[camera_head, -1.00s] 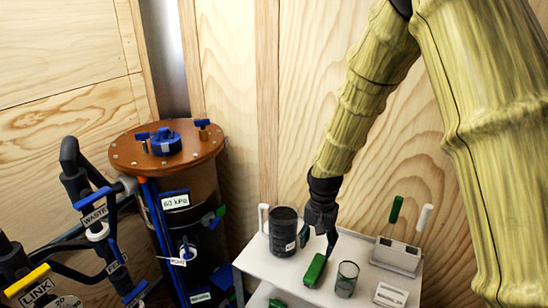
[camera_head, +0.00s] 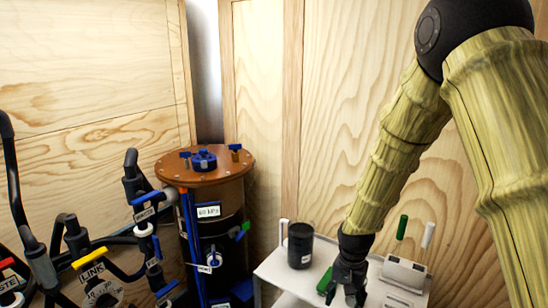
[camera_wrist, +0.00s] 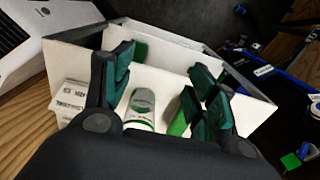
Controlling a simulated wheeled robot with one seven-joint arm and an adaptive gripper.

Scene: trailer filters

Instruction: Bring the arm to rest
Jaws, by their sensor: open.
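My gripper (camera_head: 350,292) is open, with nothing seen between its fingers. It hangs at the end of my bent arm, in front of or above the white cart (camera_head: 273,270); the head view does not show its height clearly. In the wrist view, my gripper's dark green finger pads (camera_wrist: 160,88) stand apart over the cart. A can with a white and green top (camera_wrist: 141,108) shows beyond and between them.
A black canister (camera_head: 300,245) stands on the cart, left of my gripper. A white holder (camera_head: 404,273) with green and white handles stands to the right. A tank with an orange-brown lid (camera_head: 206,172) and black pipes with valves (camera_head: 143,229) fill the left. Wooden walls stand behind.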

